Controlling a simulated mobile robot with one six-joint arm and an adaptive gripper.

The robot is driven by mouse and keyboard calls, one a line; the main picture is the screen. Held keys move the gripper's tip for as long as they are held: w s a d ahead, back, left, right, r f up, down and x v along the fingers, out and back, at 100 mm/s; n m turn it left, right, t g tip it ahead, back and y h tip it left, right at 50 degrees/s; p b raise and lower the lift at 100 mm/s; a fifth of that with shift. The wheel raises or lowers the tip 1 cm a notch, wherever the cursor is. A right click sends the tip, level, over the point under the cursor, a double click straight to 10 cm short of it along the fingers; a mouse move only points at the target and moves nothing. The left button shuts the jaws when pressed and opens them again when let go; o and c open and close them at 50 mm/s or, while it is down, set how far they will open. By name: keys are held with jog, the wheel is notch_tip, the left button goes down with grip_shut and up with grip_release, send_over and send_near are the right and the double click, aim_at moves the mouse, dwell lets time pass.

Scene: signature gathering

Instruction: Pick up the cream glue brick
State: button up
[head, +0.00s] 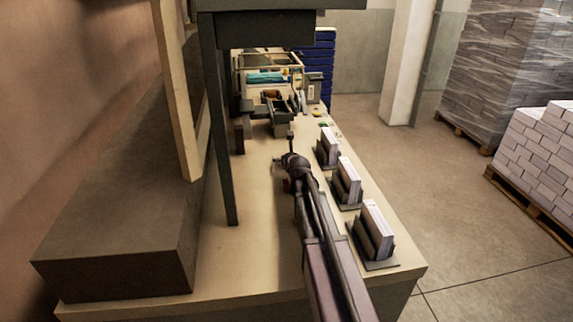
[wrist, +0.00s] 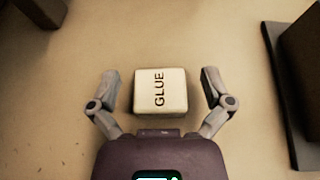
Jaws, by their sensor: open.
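The cream glue brick (wrist: 160,104) lies on the table (wrist: 120,40) in the wrist view. It is a small cream block with "GLUE" in dark letters on its top face. My gripper (wrist: 160,78) is open around it, one finger to the left and one to the right, with a gap on each side. Neither finger appears to touch it. In the head view my gripper (head: 280,166) is low over the long cream table (head: 262,215), and the brick is mostly or wholly hidden there by my arm.
Dark stands (head: 378,265) holding white paper blocks (head: 377,228) line the table's right side. A dark upright post (head: 220,130) stands at left. A machine (head: 268,75) and blue crates (head: 318,68) are at the far end. Bare table surrounds the brick.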

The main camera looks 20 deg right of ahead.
jog(key=shift+w+f, duration=0.25)
jog(key=shift+w, duration=0.25)
jog(key=c, duration=1.2)
